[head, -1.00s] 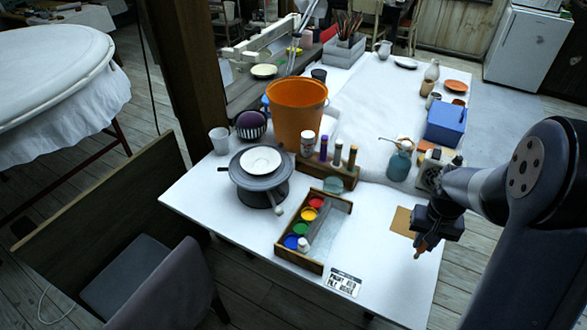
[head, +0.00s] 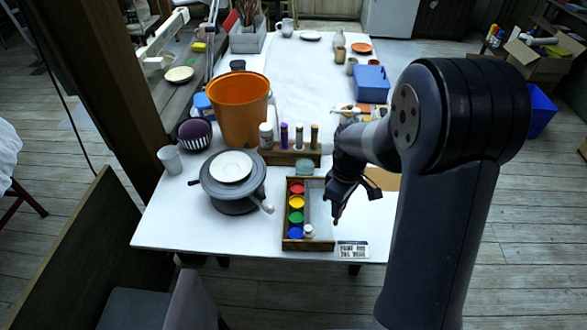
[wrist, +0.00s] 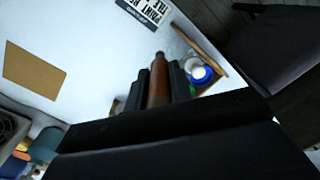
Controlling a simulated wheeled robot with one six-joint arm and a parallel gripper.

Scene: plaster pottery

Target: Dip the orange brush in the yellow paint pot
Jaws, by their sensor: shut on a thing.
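My gripper (head: 341,199) is shut on the orange brush (wrist: 157,83), whose orange-brown body shows between the two dark fingers in the wrist view. In the head view it is held just right of the wooden paint box (head: 287,213), apparently above the table. The box holds a column of paint pots: red, then the yellow paint pot (head: 296,202), then green and blue. The yellow pot is left of my gripper in the head view. In the wrist view the yellow pot is not seen; a blue pot (wrist: 206,76) shows right of the brush.
A white jar (head: 308,230) stands in the box's near end. A printed card (head: 352,249) lies right of the box. A banding wheel with a plate (head: 230,166) stands left. A wooden stand of bottles (head: 290,155) and an orange bucket (head: 239,108) are behind. Brown paper lies right.

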